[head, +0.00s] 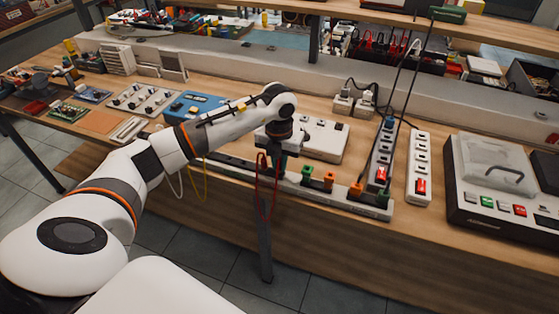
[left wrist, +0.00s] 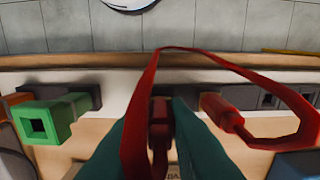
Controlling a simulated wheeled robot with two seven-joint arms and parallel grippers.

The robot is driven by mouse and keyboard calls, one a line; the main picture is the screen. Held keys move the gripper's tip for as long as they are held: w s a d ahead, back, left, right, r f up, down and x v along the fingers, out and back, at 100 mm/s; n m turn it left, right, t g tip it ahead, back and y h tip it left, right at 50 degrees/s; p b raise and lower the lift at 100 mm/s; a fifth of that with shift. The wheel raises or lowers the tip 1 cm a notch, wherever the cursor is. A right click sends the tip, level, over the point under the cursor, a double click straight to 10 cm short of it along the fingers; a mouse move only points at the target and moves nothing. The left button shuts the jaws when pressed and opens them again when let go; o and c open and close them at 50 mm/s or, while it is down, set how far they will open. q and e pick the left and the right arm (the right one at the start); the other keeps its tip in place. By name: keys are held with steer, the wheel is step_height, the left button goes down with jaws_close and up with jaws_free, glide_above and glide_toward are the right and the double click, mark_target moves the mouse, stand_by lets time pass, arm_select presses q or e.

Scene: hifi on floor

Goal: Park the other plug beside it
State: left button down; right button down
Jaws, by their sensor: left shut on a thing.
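A long pale socket strip (head: 377,210) runs along the front edge of the bench. My left gripper (head: 279,168) is over it, left of a green plug (head: 307,173). In the left wrist view its two dark green fingers (left wrist: 161,135) are shut on a red plug (left wrist: 160,118) with a red lead. The held plug is in line with the strip; whether it is seated in a socket I cannot tell. Another red plug (left wrist: 226,112) is at the strip beside it on the right, and the green plug (left wrist: 48,120) is on the left. The red lead (head: 266,195) loops over the bench edge. My right gripper is out of view.
Orange plugs (head: 355,189) stand along the strip right of the green one. Two more strips with red switches, one dark (head: 381,150) and one white (head: 419,165), lie behind. A lidded device (head: 500,175) is at right. A white box (head: 325,140) sits behind the gripper.

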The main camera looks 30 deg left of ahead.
arm_select(q)
steer(key=shift+f+b, duration=0.35)
steer(key=shift+f, duration=0.2)
stand_by(0.4)
steer(key=c, duration=1.3)
jaws_free()
step_height(320, 180, up, 17)
steer(key=p, duration=0.2)
steer(key=shift+s+p, duration=0.15)
steer(key=shift+p, duration=0.25)
